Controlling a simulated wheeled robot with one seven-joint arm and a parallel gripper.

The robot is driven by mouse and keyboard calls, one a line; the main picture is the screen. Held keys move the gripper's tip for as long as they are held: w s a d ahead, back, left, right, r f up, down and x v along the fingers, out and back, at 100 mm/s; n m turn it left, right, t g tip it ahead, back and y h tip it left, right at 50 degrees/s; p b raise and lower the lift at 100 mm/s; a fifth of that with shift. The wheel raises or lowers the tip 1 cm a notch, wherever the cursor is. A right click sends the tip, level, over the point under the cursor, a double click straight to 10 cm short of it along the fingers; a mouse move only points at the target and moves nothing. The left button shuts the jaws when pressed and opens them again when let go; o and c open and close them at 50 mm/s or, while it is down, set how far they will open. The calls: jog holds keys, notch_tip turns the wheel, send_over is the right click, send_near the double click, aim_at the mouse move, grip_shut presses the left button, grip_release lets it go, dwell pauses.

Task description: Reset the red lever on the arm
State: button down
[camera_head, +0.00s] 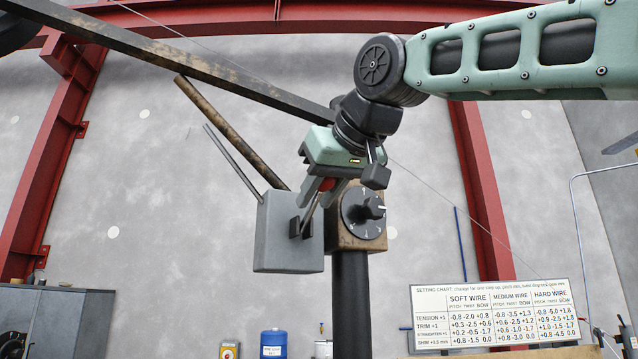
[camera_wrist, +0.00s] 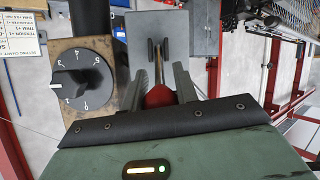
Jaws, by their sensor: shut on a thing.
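The red lever ends in a red knob (camera_head: 327,184), and its thin rod runs down to a dark slotted bracket (camera_head: 301,228) on a grey box (camera_head: 272,250). My gripper (camera_head: 322,193) comes down from above and is shut on the knob. In the wrist view the red knob (camera_wrist: 159,97) sits between my two dark fingers, and the rod leads away to the grey box (camera_wrist: 172,25). My fingers partly hide the knob in the head view.
A black dial (camera_head: 362,214) with a white mark is on a worn brown block close beside my gripper. A dark post (camera_head: 350,300) carries it. A long beam (camera_head: 190,55) and a brown rod (camera_head: 230,130) slant nearby. A setting chart (camera_head: 495,315) stands lower right.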

jog(key=shift+r, duration=0.1)
dwell(0.3)
jog(key=c, duration=1.1)
grip_release()
jog(key=b+v, duration=0.3)
jog(key=v, duration=1.4)
jog(key=shift+r, duration=0.15)
jog(key=shift+s, duration=0.1)
